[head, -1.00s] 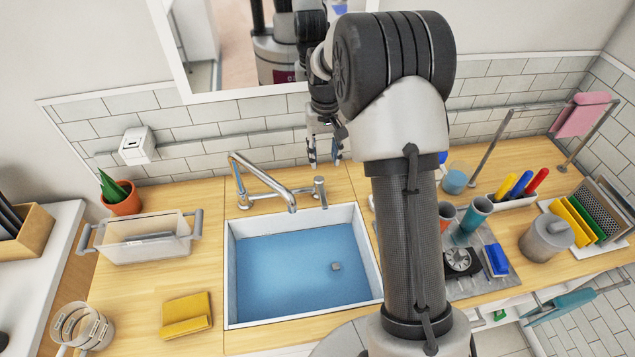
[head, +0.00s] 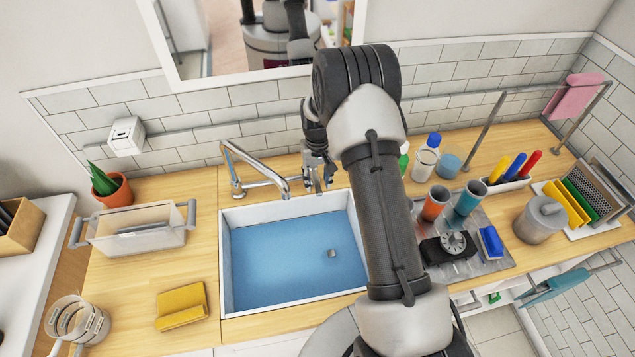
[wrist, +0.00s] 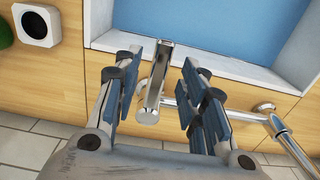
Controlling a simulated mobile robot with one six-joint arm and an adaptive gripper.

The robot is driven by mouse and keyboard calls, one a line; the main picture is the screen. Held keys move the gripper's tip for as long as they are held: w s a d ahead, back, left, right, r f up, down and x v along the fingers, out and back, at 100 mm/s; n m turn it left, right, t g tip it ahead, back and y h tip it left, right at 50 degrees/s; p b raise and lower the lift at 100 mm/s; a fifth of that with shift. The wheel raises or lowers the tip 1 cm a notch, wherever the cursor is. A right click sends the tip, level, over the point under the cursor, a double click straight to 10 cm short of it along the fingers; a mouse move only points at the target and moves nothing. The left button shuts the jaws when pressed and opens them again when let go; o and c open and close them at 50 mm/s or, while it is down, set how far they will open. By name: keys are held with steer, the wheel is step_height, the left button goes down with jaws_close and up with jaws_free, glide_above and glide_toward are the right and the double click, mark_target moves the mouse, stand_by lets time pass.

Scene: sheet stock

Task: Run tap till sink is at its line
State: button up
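The sink (head: 228,275) is set into the wooden counter. Its inside is blue with a small grey piece (head: 332,253) low in it; no fill line can be made out. The chrome tap spout (head: 262,172) arches over the sink's back left; no stream shows under it. The tap's upright lever (wrist: 154,80) stands behind the sink, right of the spout in the head view. My gripper (wrist: 163,66) is open, with its fingers on both sides of the lever and gaps showing. In the head view my gripper (head: 320,178) is partly hidden by my arm.
A clear bin (head: 135,232), a potted plant (head: 113,192) and a yellow sponge or cloth (head: 182,306) are left of the sink. Cups (head: 436,204), a bottle (head: 425,160) and a grey canister (head: 541,220) stand to the right. The tiled wall is close behind the tap.

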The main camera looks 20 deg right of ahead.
steer(key=shift+f, duration=0.8)
steer(key=shift+c, duration=0.3)
jaws_close()
